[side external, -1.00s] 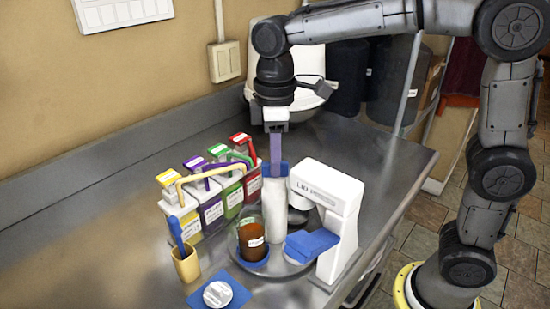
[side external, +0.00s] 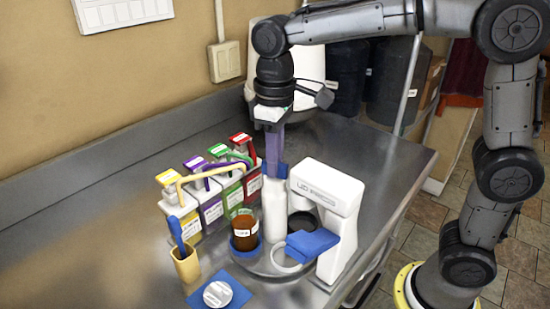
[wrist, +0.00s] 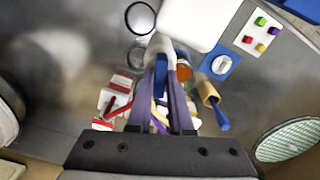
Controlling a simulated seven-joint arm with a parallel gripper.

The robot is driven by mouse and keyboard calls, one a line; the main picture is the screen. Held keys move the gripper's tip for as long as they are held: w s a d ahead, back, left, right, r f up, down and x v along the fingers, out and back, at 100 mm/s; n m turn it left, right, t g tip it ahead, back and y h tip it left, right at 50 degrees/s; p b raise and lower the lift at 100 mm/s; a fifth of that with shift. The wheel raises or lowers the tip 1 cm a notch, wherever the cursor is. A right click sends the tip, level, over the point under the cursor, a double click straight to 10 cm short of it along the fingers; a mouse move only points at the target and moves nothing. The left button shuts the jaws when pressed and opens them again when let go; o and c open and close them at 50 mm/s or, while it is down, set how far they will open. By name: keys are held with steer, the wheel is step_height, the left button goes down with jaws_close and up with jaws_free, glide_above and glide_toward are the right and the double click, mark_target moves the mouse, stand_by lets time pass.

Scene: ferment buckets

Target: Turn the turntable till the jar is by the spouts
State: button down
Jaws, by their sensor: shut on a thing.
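The turntable (side external: 262,265) is a round grey plate on the bench. The jar (side external: 243,233), with red-brown contents and a white label, stands upright in a blue holder at its left side, close to the front of the spouted dispensers (side external: 205,195). My gripper (side external: 275,172) points down and is shut on the turntable's white post (side external: 275,210) near its blue top. In the wrist view the jar's orange top (wrist: 184,73) is just right of my fingers (wrist: 165,85), and the dispensers (wrist: 115,100) lie left of them, partly hidden behind my gripper.
A white lid machine (side external: 335,205) with a blue arm stands close on the right. A white ring (side external: 285,265) and a black ring (side external: 302,222) are on the turntable. A blue mat with a white lid (side external: 217,294) and a tan cup (side external: 187,266) are in front. Bench at far left is clear.

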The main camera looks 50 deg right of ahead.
steer(key=shift+m, duration=3.2)
steer(key=shift+r+m, duration=0.1)
steer(key=shift+m, duration=3.1)
steer(key=c, duration=0.8)
jaws_free()
steer(key=shift+r, duration=6.85)
